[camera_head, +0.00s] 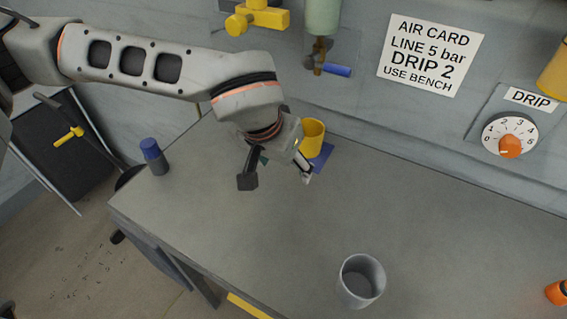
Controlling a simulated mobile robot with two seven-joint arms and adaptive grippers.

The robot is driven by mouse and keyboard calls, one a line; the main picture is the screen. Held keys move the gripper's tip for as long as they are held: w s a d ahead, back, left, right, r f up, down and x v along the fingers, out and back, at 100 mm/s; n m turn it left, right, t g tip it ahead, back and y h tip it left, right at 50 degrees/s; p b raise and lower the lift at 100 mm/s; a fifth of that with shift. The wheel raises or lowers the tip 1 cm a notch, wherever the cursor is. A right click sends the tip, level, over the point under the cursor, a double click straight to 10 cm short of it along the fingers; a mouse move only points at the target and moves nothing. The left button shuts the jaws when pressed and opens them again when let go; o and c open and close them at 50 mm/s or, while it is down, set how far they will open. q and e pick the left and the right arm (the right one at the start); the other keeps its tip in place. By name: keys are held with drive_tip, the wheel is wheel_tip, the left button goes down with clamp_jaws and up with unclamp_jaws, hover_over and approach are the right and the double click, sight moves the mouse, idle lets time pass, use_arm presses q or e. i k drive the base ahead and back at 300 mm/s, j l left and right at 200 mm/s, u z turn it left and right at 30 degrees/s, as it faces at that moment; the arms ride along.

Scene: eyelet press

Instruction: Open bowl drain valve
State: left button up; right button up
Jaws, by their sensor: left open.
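The pale green bowl (323,14) hangs on the back wall at the top of the head view, its upper part cut off. A drain valve (318,52) with a brassy body sits under it. Its blue lever (337,70) points right, roughly level. A yellow cup (313,136) stands on a blue mat (324,155) below the valve, partly hidden by my left gripper. My left gripper (277,179) is open and empty above the bench, fingers pointing down, left of and in front of the cup and below the valve, apart from the lever. My right gripper is out of view.
A yellow valve (258,17) is on the wall left of the bowl. A card (432,54) reads "DRIP 2". A dial (509,135) with an orange knob is at right. The bench middle is clear.

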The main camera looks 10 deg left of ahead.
sight(309, 62)
drive_tip(key=k, duration=1.5)
